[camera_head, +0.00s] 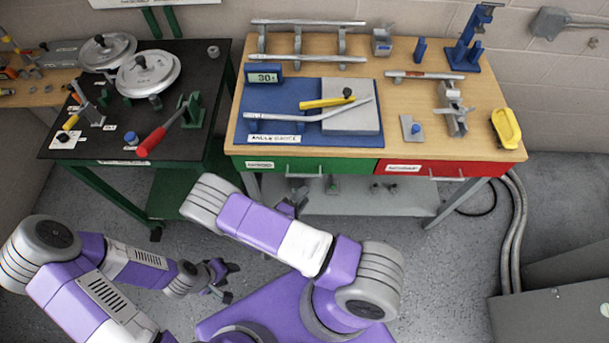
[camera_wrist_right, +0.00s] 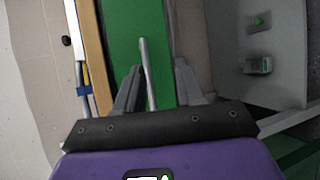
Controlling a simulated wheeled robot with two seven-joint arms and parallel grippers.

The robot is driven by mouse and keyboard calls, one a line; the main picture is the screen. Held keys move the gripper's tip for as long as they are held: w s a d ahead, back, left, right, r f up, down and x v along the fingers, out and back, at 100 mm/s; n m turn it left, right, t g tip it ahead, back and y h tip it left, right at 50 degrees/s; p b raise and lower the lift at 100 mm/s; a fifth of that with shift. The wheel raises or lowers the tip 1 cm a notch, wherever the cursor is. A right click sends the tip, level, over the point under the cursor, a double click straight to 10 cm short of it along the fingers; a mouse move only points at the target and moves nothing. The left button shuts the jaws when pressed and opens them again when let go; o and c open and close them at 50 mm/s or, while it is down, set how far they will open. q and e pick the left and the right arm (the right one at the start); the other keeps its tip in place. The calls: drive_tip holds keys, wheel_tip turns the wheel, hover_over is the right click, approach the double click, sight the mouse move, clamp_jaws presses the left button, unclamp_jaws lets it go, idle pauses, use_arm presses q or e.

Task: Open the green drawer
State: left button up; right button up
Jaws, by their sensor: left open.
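The green drawer (camera_head: 345,166) is in the front of the wooden workbench, at its left half. It looks shut, flush with the red drawer beside it. Its pale bar handle (camera_head: 304,170) also shows in the right wrist view (camera_wrist_right: 148,75), against the green drawer front (camera_wrist_right: 140,25). My right gripper (camera_head: 296,199) is below and in front of the handle in the head view. In the right wrist view my right gripper (camera_wrist_right: 155,85) is open, with one finger on each side of the handle bar and gaps between. My left gripper (camera_head: 226,279) is open and empty, low over the floor.
The red drawer (camera_head: 450,170) is right of the green one. A grey lower shelf (camera_head: 370,200) lies under the drawers. A black-topped table (camera_head: 100,145) stands to the left. The bench top holds a blue mat (camera_head: 270,100) and metal tools. Grey conduits (camera_head: 515,230) run at the right.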

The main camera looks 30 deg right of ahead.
sight(303, 175)
drive_tip(key=shift+w+d+n+t, duration=0.1)
drive_tip(key=shift+w+d+t, duration=0.3)
drive_tip(key=shift+w+d, duration=0.55)
drive_tip(key=shift+w+d+n+t, duration=0.1)
drive_tip(key=shift+w+d+t, duration=0.4)
drive_tip(key=shift+w, duration=0.9)
drive_tip(key=shift+w+d+n+t, duration=0.1)
drive_tip(key=shift+w+d+t, duration=0.2)
drive_tip(key=shift+w+d, duration=0.7)
drive_tip(key=shift+w+a, duration=0.15)
drive_tip(key=shift+a, duration=0.05)
clamp_jaws()
